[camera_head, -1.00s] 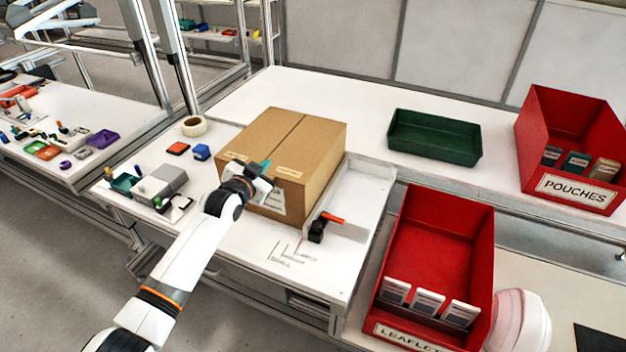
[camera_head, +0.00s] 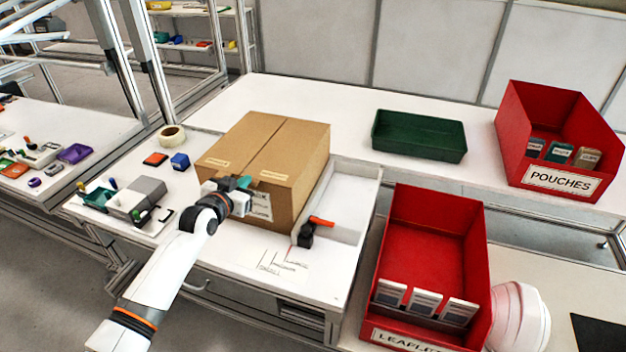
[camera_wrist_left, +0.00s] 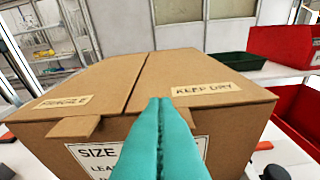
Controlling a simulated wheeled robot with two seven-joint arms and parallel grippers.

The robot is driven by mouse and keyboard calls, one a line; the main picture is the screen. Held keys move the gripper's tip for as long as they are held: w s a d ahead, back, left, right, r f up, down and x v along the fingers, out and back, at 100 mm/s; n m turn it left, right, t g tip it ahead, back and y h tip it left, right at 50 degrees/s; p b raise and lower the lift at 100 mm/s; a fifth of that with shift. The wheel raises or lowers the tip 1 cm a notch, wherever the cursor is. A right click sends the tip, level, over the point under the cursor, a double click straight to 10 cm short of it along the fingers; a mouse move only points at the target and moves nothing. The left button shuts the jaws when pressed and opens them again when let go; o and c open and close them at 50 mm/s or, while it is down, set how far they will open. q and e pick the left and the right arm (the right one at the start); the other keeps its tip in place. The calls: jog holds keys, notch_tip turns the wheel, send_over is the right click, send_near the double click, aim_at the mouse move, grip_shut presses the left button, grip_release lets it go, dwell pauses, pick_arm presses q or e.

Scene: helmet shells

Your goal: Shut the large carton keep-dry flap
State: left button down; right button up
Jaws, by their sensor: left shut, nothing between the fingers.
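The large brown carton (camera_head: 305,200) stands on the white bench in the head view. Its top shows two panels meeting at a seam. The keep-dry flap (camera_head: 300,145) is the right panel and lies about level; its KEEP DRY label shows in the left wrist view (camera_wrist_left: 206,88). The FRAGILE flap (camera_wrist_left: 85,85) is the left panel, also about level, with a small tab at its front edge. My left gripper (camera_head: 243,183) is shut and empty, its teal fingertips (camera_wrist_left: 160,101) at the carton's front top edge by the seam. Whether they touch it I cannot tell. My right gripper is out of view.
A grey box (camera_head: 137,197), a blue block (camera_head: 180,161) and a tape roll (camera_head: 172,136) lie left of the carton. A black-and-orange tool (camera_head: 308,232) lies at its right front. A green tray (camera_head: 420,138) and red bins (camera_head: 430,255) stand farther right.

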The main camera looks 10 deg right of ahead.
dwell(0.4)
